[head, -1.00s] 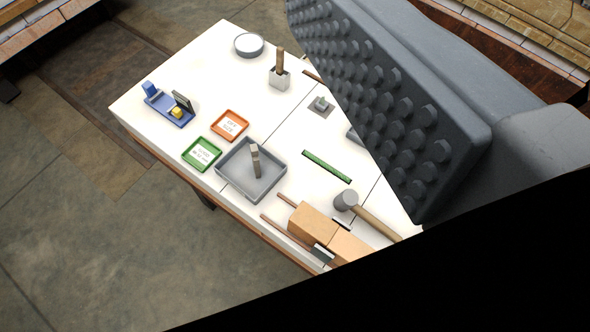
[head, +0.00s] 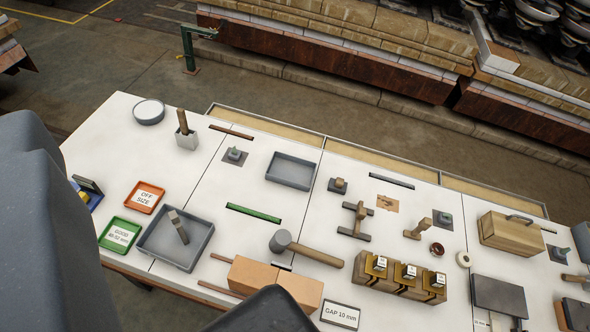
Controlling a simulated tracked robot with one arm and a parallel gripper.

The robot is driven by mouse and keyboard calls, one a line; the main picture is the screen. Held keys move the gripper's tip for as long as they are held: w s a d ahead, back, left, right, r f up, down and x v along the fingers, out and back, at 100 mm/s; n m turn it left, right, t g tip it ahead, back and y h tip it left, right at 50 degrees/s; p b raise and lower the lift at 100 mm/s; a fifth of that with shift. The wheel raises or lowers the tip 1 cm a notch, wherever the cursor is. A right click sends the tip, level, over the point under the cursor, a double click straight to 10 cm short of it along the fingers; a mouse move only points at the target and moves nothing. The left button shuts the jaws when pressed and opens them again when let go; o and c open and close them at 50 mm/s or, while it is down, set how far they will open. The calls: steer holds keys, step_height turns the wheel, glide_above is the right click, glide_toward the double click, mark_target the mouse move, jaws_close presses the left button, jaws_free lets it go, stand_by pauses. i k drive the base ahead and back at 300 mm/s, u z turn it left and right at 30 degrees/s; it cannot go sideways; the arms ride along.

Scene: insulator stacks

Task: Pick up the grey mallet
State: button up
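The grey mallet (head: 281,241) lies on the white table in the middle of the view. It has a grey round head and a brown wooden handle that points right and slightly down. My gripper (head: 150,270) shows only as large dark grey parts close to the camera, one at the left edge and one at the bottom. The two parts stand well apart, and nothing is seen held between them. The fingertips are not clearly seen, and the mallet is apart from them.
Orange-brown blocks (head: 265,280) lie close in front of the mallet. A grey tray (head: 150,245) with a stick-like piece stands left. A green strip (head: 253,213) lies behind. A wooden block with gold parts (head: 370,277) and a gap sign (head: 340,314) stand right.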

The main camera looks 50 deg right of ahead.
mark_target(281, 241)
steer(key=k, duration=1.15)
steer(key=z, duration=0.25)
steer(key=i, duration=0.65)
steer(key=z, duration=0.4)
steer(key=k, duration=0.65)
steer(key=z, duration=0.4)
steer(key=i, duration=1.05)
steer(key=z, duration=0.45)
steer(key=i, duration=0.55)
steer(key=z, duration=0.05)
